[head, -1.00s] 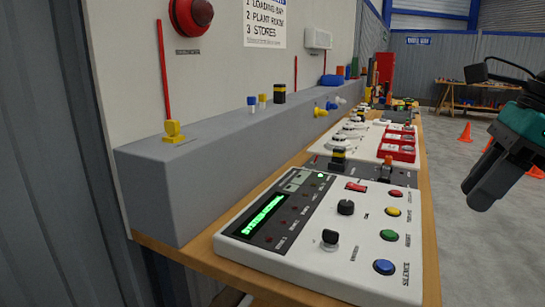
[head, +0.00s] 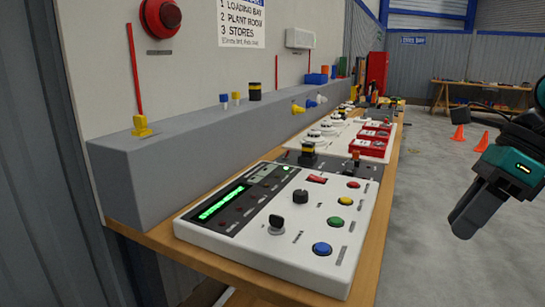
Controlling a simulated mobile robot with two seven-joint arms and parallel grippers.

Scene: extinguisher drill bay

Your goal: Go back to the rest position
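My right gripper (head: 468,212) hangs at the right side of the head view, over the grey floor and away from the bench. Its dark fingers point down and to the left, and I see nothing in them. From this angle I cannot tell whether the fingers are apart or together. My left gripper is not in view. The white control panel (head: 250,258) lies on the wooden bench, with a green lit display (head: 222,202), black knobs and a blue button (head: 322,249). Nothing of mine touches it.
The wooden bench (head: 366,270) runs away along the left wall, with a grey raised ledge (head: 180,165) behind the panel. Red-fronted units (head: 372,140) sit farther along. Orange cones (head: 457,138) stand on the floor near a far table (head: 490,84).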

